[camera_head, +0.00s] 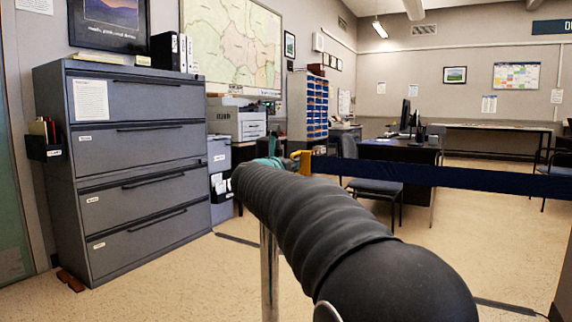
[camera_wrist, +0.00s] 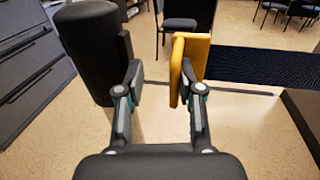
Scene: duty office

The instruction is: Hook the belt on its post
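My gripper (camera_wrist: 161,75) is open in the wrist view, with a clear gap between its fingers. The belt's yellow end piece (camera_wrist: 202,50) is at the right finger and partly covered by it; I cannot tell whether they touch. The dark blue belt (camera_wrist: 265,66) stretches away to the right. The black post head (camera_wrist: 88,50) stands just left of the left finger. In the head view, the yellow end (camera_head: 304,155) and the belt (camera_head: 450,176) show beyond my arm. A chrome pole (camera_head: 269,275) stands below my arm, its top hidden.
A grey filing cabinet (camera_head: 140,165) stands at the left, with a printer (camera_head: 238,120) beyond it. A chair (camera_head: 375,185) and a desk (camera_head: 400,150) stand behind the belt. The floor (camera_head: 150,290) between the cabinet and the pole is mostly clear.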

